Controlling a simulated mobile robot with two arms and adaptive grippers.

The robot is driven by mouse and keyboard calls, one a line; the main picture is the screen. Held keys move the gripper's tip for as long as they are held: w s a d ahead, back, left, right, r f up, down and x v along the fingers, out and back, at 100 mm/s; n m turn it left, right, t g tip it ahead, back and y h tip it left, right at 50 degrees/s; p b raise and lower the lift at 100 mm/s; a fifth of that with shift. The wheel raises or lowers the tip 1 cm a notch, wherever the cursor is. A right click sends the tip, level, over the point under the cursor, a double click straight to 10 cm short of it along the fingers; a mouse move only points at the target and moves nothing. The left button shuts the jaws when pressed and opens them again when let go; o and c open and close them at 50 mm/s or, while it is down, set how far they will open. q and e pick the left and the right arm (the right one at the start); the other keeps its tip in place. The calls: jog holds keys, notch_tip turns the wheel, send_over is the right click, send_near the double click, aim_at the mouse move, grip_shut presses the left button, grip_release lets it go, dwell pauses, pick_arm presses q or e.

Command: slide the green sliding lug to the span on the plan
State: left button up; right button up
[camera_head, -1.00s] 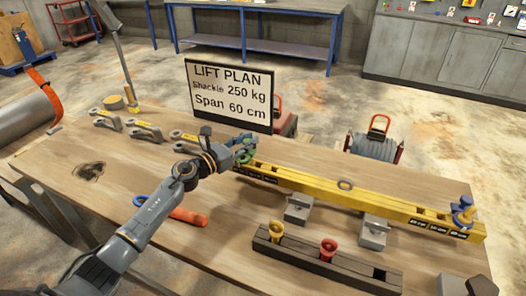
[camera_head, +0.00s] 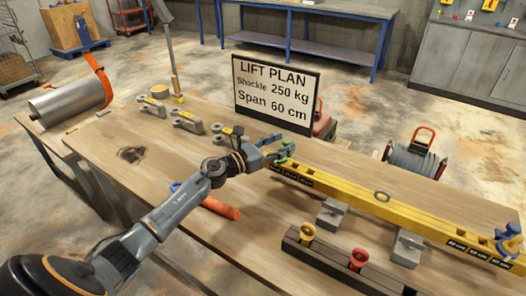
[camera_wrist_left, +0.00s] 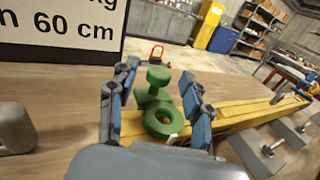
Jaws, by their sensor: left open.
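The green sliding lug (camera_head: 288,146) sits at the left end of the yellow beam (camera_head: 345,198). In the left wrist view the green lug (camera_wrist_left: 158,100) shows a round knob above a ring. My left gripper (camera_head: 281,151) is at that end of the beam. In the wrist view its open fingers (camera_wrist_left: 158,98) stand on either side of the lug, with visible gaps. A blue lug (camera_head: 509,240) is at the beam's right end, by black span labels. The lift plan sign (camera_head: 275,95) reads "Shackle 250 kg" and "Span 60 cm". My right gripper is not in view.
The beam rests on grey blocks (camera_head: 334,213) on the wooden table (camera_head: 235,238). A dark rack with a yellow (camera_head: 307,233) and a red piece (camera_head: 357,259) stands in front. Several grey shackles (camera_head: 187,121) lie behind my arm. An orange-handled tool (camera_head: 221,208) lies beside it.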

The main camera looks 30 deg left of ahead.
pick_arm(q)
jog(key=v, duration=0.9)
jog(key=shift+s+a, duration=0.2)
jog(key=shift+s, duration=0.1)
